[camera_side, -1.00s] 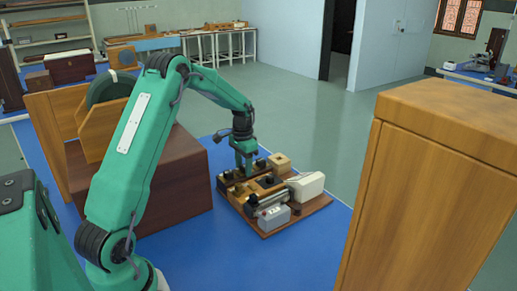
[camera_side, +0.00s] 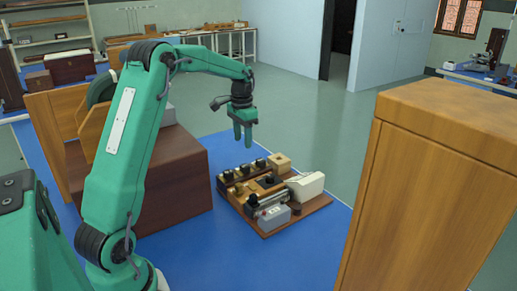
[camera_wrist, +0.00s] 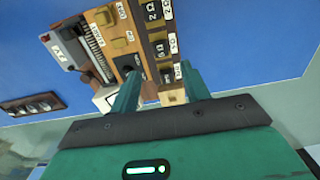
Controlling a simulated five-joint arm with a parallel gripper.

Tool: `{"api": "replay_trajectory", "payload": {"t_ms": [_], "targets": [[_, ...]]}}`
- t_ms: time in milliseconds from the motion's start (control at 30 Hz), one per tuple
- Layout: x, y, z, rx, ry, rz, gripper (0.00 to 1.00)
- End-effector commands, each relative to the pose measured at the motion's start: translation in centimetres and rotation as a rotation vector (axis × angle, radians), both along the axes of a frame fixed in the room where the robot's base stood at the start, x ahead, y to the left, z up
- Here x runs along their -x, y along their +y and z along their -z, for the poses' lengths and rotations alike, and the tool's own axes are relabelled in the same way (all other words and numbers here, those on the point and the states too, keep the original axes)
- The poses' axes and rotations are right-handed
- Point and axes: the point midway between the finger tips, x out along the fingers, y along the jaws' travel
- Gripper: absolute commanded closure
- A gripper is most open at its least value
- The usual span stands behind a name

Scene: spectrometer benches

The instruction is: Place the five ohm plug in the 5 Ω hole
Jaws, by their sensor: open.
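My gripper (camera_side: 243,137) is open and raised above the back of the wooden apparatus board, with clear air under its fingertips. It also shows in the wrist view (camera_wrist: 160,76), with nothing held between the fingers. The resistance box (camera_wrist: 144,40) has brass blocks and white ohm labels, some reading 2 Ω. Several black plugs (camera_side: 247,169) stand in a row along the back of the board in the side view. A black plug top (camera_wrist: 160,48) shows in the wrist view. I cannot tell which plug is the five ohm one, and the 5 Ω hole is not clearly readable.
On the board are a grey meter box (camera_side: 273,217), a white instrument (camera_side: 306,186) and a pale wooden block (camera_side: 279,162). A dark brown chest (camera_side: 180,180) stands to the left. A tall wooden cabinet (camera_side: 420,190) fills the right foreground.

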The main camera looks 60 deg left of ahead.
Motion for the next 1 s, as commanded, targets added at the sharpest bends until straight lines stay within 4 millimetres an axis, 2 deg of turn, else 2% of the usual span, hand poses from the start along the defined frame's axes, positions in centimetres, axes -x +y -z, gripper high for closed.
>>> {"api": "replay_trajectory", "payload": {"t_ms": [200, 833, 1000], "targets": [[0.0, 0.0, -1.5, 0.000, 0.000, 0.000, 0.54], [0.0, -0.1, -1.7, 0.000, 0.000, 0.000, 0.54], [0.2, -0.9, -2.4, -0.006, -0.011, 0.001, 0.54]]}}
